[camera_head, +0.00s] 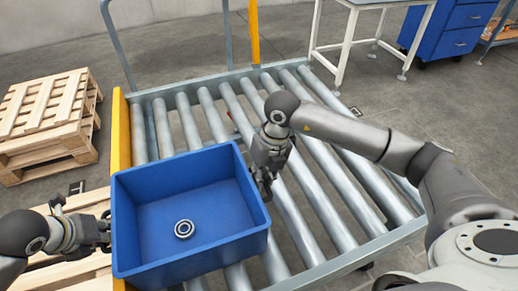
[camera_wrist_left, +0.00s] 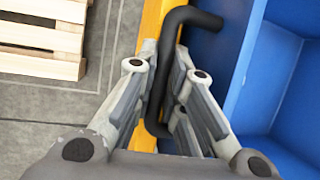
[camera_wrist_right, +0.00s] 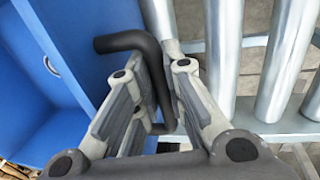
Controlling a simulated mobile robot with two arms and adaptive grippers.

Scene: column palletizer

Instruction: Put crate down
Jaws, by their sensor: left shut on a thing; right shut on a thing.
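A blue crate (camera_head: 190,246) is over the left part of the roller conveyor (camera_head: 318,232), near its yellow side rail. I cannot tell whether its bottom touches the rollers. A metal bearing ring (camera_head: 184,229) lies on the crate's floor. My left gripper (camera_head: 108,232) is at the crate's left wall, shut on a black bent handle (camera_wrist_left: 182,22). My right gripper (camera_head: 266,190) is at the right wall, shut on the other black handle (camera_wrist_right: 122,41). The crate looks roughly level. Its underside is hidden.
Wooden pallets (camera_head: 44,112) are stacked on the floor at the left, and another pallet (camera_head: 85,265) lies by the conveyor's left side. Rollers right of the crate are bare. A white-legged table (camera_head: 345,40) and blue drawer cabinet (camera_head: 455,30) stand behind at the right.

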